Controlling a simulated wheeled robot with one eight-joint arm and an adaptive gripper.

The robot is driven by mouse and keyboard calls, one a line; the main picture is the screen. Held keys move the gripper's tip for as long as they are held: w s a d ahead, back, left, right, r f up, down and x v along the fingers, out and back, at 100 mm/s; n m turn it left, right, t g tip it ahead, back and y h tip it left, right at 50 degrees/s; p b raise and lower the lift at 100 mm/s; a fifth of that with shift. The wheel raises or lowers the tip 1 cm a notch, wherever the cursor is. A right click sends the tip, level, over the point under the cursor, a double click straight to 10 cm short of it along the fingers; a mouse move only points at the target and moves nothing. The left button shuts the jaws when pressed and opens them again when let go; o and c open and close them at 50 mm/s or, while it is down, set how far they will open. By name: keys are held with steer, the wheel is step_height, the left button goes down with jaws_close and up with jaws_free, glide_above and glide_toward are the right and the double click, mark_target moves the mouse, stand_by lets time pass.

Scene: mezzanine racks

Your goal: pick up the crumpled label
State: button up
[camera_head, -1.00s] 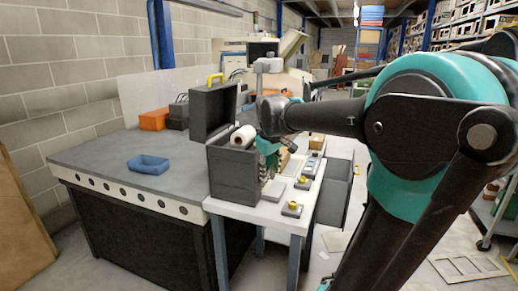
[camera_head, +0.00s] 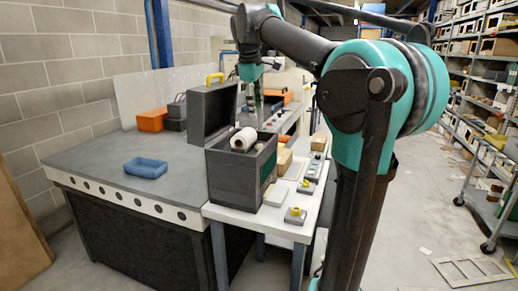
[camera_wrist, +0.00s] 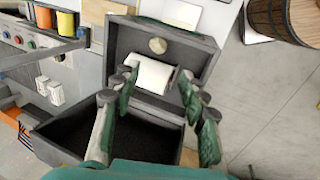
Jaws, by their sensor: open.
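The crumpled label appears as a small beige, faceted ball (camera_wrist: 158,45) in the wrist view. It lies inside the open dark grey box (camera_wrist: 203,62), beside a white roll (camera_wrist: 151,75). In the head view the box (camera_head: 236,178) stands on the white table with its lid up. The roll (camera_head: 243,138) shows at its opening, with a small pale shape (camera_head: 259,147) beside it, probably the label. My gripper (camera_wrist: 158,78) is open and empty, its fingers apart over the box in the wrist view. In the head view my gripper (camera_head: 251,103) hangs above and behind the box.
The raised box lid (camera_head: 207,112) stands close to my gripper's left. A blue tray (camera_head: 146,168) sits on the grey bench (camera_head: 95,155). Cartons (camera_head: 284,161) and small yellow-button devices (camera_head: 296,215) are on the white table (camera_head: 265,222). A wooden barrel (camera_wrist: 290,18) shows in the wrist view.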

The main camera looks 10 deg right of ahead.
glide_above(259, 145)
steer(key=s, duration=0.2)
steer(key=f, duration=1.1)
steer(key=shift+w+a+f, duration=0.15)
steer(key=shift+w, duration=0.05)
steer(key=shift+x, duration=2.7)
steer(key=shift+w+a, duration=0.15)
steer(key=c, duration=0.4)
